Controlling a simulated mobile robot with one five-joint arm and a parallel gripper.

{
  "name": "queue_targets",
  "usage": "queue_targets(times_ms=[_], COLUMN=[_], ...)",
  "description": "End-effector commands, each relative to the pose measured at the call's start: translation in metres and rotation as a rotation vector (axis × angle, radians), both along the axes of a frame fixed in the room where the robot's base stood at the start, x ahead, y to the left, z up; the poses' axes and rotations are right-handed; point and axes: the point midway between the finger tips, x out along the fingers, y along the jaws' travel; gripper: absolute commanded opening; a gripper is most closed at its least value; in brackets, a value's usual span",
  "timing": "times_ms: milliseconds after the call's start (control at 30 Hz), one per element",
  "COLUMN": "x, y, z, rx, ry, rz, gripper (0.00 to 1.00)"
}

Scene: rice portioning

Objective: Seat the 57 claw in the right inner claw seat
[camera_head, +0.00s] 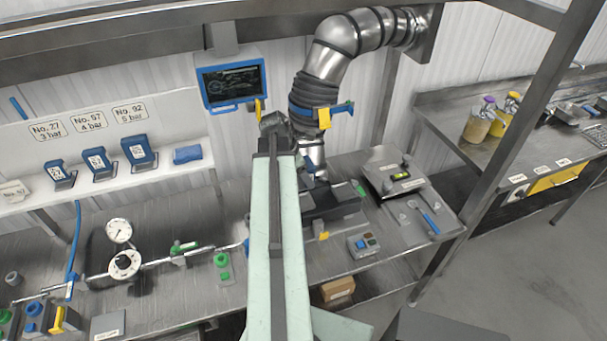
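Three blue holders with white number labels stand on the shelf at left, below cards reading No. 77, No. 57 (or 67) and No. 92. The middle holder (98,163) is below the middle card (89,122); its own number is too small to read surely. I cannot single out the 57 claw. My arm rises through the middle of the view, and my gripper (273,124) is at its far end, in front of the dark machine (335,203) under the steel duct. Its fingers are too small and dark to tell open or shut. I cannot make out the right inner claw seat; my arm hides part of the machine.
A screen (233,84) hangs above the bench. A pressure gauge (119,230) and pipe stand on the bench at left. A plate with a level (401,179) and a blue-handled tool (429,221) lie at right.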

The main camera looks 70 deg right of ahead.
Motion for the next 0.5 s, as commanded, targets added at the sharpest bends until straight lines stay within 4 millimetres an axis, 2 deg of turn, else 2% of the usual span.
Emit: queue_targets(times_ms=[500], x=[0.002], y=[0.001], z=[-0.068], rx=[0.0], ry=[0.0], rz=[0.001], gripper=[0.0])
